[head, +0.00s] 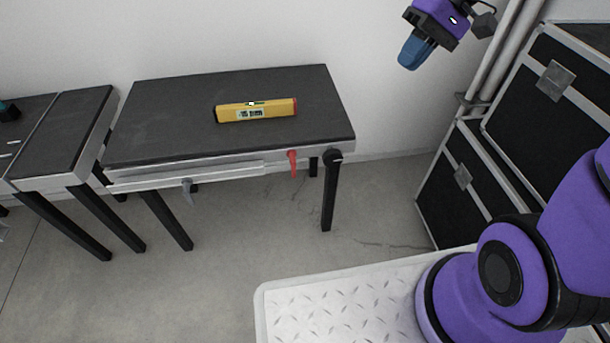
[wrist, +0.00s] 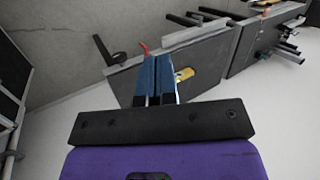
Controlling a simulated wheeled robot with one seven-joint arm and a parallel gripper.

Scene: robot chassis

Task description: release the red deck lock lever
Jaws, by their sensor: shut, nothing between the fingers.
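The red deck lock lever (head: 292,163) hangs down from the front edge of the dark-topped table (head: 170,110), near its right end. In the wrist view the red lever (wrist: 144,47) shows just beyond the fingertips, partly hidden by them. My gripper (head: 408,64) is raised at the upper right in the head view, to the right of the table and well apart from the lever. In the wrist view the blue fingers of my gripper (wrist: 156,58) are together, with nothing between them.
A yellow spirit level (head: 256,111) lies on the table. A grey lever (head: 188,190) hangs at the front edge's left part. Another dark table (head: 62,135) stands at left. Black cases (head: 470,180) and pipes (head: 500,50) are at right. Floor before the table is clear.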

